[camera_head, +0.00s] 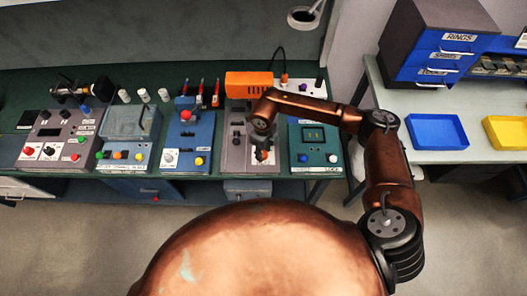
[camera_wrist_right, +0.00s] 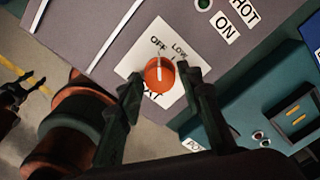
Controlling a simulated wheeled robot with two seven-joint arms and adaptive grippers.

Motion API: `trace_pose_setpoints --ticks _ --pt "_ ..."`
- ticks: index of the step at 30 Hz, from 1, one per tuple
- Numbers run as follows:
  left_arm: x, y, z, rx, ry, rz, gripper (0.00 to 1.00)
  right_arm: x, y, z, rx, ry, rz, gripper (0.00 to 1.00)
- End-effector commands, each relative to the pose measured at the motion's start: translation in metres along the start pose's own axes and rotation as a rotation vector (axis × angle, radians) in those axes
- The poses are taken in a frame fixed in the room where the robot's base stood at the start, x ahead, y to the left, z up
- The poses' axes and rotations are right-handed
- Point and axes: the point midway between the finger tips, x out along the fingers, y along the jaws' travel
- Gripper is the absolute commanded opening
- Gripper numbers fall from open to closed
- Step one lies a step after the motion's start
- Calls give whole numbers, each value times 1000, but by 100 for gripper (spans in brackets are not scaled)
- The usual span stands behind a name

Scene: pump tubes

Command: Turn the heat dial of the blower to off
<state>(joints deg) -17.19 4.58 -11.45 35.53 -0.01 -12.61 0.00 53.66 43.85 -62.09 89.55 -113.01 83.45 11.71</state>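The blower (camera_head: 249,84) has an orange body and stands at the back of its grey panel (camera_head: 237,160). Its heat dial (camera_wrist_right: 160,75) is a red-orange knob with a white pointer line, on a white label reading OFF and LOW. The pointer points up in the right wrist view, toward the gap between OFF and LOW. My right gripper (camera_wrist_right: 160,85) has its fingers apart on either side of the dial; firm contact is not visible. It also shows over the panel (camera_head: 262,147) in the head view. My left gripper (camera_wrist_right: 18,94) seems to show small and dark at the left edge.
A teal panel (camera_head: 315,141) stands right of the blower, and a blue panel (camera_head: 187,142) stands to its left. Further right, a side table (camera_head: 450,156) holds a blue tray (camera_head: 436,132) and a yellow tray (camera_head: 508,132). Floor is free before the bench.

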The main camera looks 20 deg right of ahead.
Motion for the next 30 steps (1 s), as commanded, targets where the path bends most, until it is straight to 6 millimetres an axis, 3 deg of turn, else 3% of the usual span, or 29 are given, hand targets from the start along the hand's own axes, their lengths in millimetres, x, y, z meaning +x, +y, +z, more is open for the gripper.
trace_pose_setpoints --ticks 3,14,30 --pt "0 0 0 0 0 0 40 0 0 0 1 0 0 43" --pt "0 -2 1 0 -1 -2 40 -5 0 0 1 -1 0 43" --pt "0 0 0 0 0 0 40 -102 -1 0 1 0 -1 43"
